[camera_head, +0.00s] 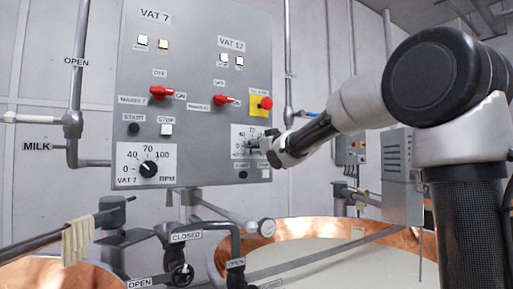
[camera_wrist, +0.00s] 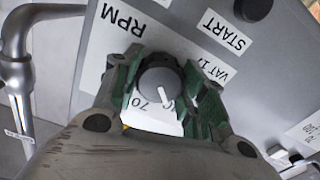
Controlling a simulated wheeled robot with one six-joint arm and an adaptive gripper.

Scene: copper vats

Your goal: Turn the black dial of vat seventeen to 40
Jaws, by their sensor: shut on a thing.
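The black dial of vat seventeen (camera_wrist: 160,82) sits between the green-padded fingers of my gripper (camera_wrist: 163,92) in the wrist view. The fingers are shut on it from both sides. Its white pointer line points down and slightly right in that view, near a partly hidden scale with a 70 on it. I cannot read the exact setting. In the head view my gripper (camera_head: 268,148) is at the white scale plate (camera_head: 238,133) under the VAT 17 label (camera_head: 231,43). The fingers hide much of that dial and scale there.
The VAT 7 dial (camera_head: 148,169) is at the panel's lower left. A red emergency button (camera_head: 266,103) on yellow sits just above my gripper. Red switches (camera_head: 224,100) are to the left. Pipes and copper vats (camera_head: 300,231) lie below.

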